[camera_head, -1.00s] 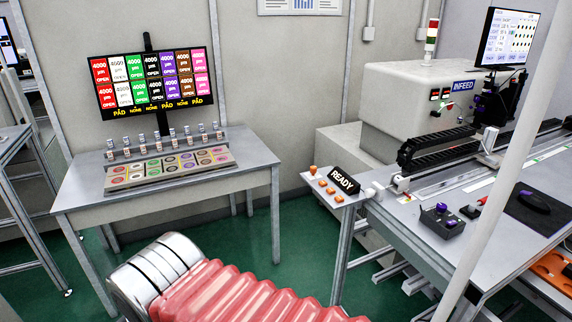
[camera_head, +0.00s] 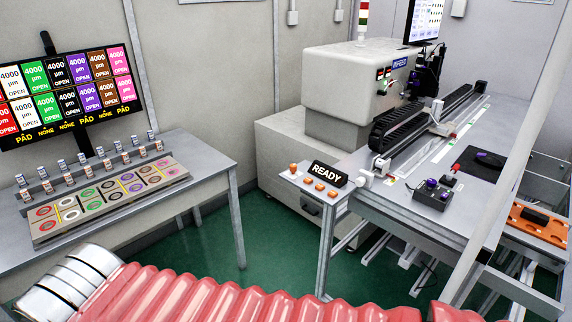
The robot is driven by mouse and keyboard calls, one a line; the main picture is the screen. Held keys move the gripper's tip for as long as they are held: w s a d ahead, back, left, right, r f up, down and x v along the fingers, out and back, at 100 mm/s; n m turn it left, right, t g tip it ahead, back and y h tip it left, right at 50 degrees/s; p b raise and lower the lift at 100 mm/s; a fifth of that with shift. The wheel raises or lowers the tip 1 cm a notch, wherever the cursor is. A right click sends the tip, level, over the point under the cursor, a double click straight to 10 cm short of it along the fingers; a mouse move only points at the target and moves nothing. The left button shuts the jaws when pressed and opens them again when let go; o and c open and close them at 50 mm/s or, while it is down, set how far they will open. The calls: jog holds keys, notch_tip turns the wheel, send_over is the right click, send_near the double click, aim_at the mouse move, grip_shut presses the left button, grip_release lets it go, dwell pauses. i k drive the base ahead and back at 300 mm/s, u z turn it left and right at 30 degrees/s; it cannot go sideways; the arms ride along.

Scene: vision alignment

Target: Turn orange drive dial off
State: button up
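A small grey panel (camera_head: 303,184) juts from the near corner of the long machine bench. A black display (camera_head: 327,174) reading READY sits behind the low controls. My arm, in a red ribbed sleeve with a silver joint at its left end, crosses the bottom of the head view. My gripper is not in view, and nothing of mine touches the panel.
A side table (camera_head: 200,180) at left holds colored rings, small bottles and a monitor (camera_head: 70,95). A cream INFEED machine (camera_head: 355,85) stands behind the bench. A pale post crosses at right. Green floor separates table and bench.

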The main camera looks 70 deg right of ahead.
aim_at(293, 167)
jog(key=z, duration=0.55)
jog(key=i, duration=1.05)
jog(key=z, duration=0.7)
